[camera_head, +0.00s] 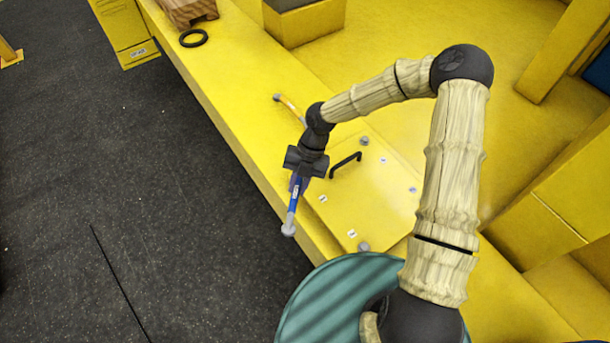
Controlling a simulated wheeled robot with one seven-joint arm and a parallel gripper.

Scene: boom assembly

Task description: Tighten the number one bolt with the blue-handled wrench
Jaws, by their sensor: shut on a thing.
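My gripper (298,180) is shut on the blue-handled wrench (292,210). The wrench points down the picture, and its grey end (288,230) shows over the yellow beam's left edge, apart from the visible bolts. A yellow cover plate (385,205) lies to the right of my gripper. Bolts show at its top (364,141), right (412,190) and bottom (364,246). Small labels (323,198) sit on the plate, too small to read, so I cannot tell which bolt is number one. My gripper may hide part of the plate's left corner.
A black handle (346,165) rises from the plate, close right of my gripper. An orange-handled tool (290,107) lies beyond my wrist. A black ring (193,38) and wooden block (188,10) lie farther up the beam. Dark floor (130,190) is open at left.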

